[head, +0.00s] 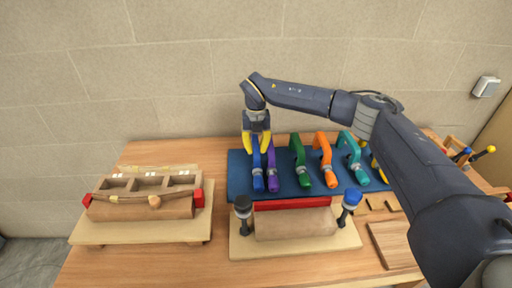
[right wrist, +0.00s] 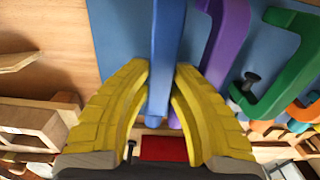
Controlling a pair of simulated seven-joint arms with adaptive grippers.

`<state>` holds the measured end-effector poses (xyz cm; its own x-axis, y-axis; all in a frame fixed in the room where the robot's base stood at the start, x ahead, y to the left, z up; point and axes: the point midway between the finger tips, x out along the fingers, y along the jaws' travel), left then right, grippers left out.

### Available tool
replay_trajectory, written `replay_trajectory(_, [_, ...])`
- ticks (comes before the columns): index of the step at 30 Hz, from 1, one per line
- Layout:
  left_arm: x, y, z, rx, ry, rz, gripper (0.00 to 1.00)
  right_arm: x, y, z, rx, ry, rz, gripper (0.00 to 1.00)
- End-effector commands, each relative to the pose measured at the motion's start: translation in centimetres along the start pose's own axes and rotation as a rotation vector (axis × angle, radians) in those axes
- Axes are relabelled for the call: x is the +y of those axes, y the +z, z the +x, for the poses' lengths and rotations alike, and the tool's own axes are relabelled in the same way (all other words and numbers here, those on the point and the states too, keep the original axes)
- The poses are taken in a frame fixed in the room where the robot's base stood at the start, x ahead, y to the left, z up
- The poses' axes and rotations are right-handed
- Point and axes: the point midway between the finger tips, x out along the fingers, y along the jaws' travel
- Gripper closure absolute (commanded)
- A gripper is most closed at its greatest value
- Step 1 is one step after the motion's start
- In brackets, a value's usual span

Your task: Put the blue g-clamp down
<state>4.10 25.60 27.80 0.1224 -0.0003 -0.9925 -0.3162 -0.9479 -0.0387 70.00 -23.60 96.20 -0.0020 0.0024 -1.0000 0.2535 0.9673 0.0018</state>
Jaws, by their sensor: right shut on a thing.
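The blue g-clamp (head: 257,174) is at the left end of the blue mat (head: 236,186), beside a purple clamp (head: 272,172). My right gripper (head: 257,150) comes down over the blue g-clamp from above with its yellow fingers on either side of it. In the right wrist view the yellow fingers (right wrist: 161,85) are shut on the blue g-clamp (right wrist: 167,40). I cannot tell whether the clamp rests on the mat or hangs just above it. My left gripper is not in view.
Green (head: 300,160), orange (head: 323,158) and teal (head: 352,158) clamps stand on the mat to the right. A wooden form with a red strip (head: 292,204) and two dark clamps stands in front. A compartmented wooden piece (head: 145,195) is at the left.

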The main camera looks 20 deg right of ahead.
Motion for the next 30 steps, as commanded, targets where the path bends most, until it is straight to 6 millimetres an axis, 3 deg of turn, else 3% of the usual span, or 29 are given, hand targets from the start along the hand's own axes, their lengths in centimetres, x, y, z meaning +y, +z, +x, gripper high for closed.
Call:
replay_trajectory(11, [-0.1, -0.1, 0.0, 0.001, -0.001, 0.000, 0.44, 0.0, 0.0, 0.2, -0.001, 0.001, 0.000, 1.00])
replay_trajectory(12, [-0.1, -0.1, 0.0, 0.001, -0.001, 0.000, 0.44, 0.0, 0.0, 0.2, 0.000, 0.000, 0.000, 0.74])
replay_trajectory(13, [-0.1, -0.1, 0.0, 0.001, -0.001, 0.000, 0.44, 0.0, 0.0, 0.2, 0.000, 0.000, 0.000, 0.72])
replay_trajectory(23, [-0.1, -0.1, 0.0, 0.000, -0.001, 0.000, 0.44, 0.0, 0.0, 0.0, -0.001, 0.000, 0.000, 0.72])
replay_trajectory(30, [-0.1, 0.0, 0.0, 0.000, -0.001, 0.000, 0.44, 0.0, 0.1, -2.7, -0.003, 0.001, 0.001, 0.72])
